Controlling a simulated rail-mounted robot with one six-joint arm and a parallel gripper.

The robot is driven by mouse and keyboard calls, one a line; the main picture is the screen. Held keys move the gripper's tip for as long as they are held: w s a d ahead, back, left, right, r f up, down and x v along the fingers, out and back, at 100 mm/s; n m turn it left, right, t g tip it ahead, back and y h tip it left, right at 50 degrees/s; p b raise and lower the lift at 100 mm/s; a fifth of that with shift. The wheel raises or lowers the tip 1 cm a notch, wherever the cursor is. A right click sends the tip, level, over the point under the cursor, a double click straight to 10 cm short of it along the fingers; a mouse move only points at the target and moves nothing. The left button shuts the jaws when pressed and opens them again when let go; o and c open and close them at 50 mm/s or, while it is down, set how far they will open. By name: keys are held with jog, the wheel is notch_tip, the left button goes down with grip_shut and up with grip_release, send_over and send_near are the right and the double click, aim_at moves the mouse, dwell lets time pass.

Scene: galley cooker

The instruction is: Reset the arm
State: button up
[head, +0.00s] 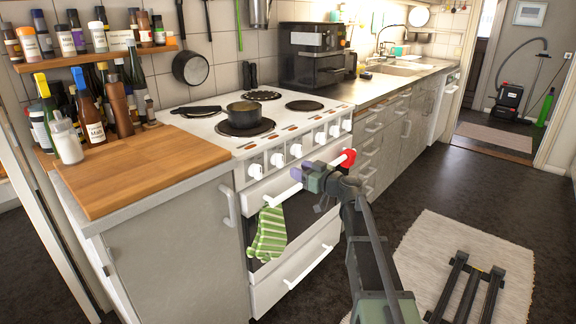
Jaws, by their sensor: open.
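My gripper (318,178) is in front of the white cooker (258,183), near the right part of the oven door handle. A red part (348,158) shows just beside it. Its jaws are open. I see no object held in them, though the fingertips are small and partly hidden. I cannot tell whether the gripper touches the handle. My arm reaches up to it from the bottom right of the picture. A green striped towel (268,235) hangs at the left part of the oven front.
A pan (244,116) stands on a hob plate. A wooden board (140,165) and bottles (88,112) are at the left. A coffee machine (312,55) and sink (395,68) are further back. A pale rug (420,250) lies right of my arm. The dark floor (425,160) beyond is clear.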

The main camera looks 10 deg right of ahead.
jog(key=shift+v, duration=0.75)
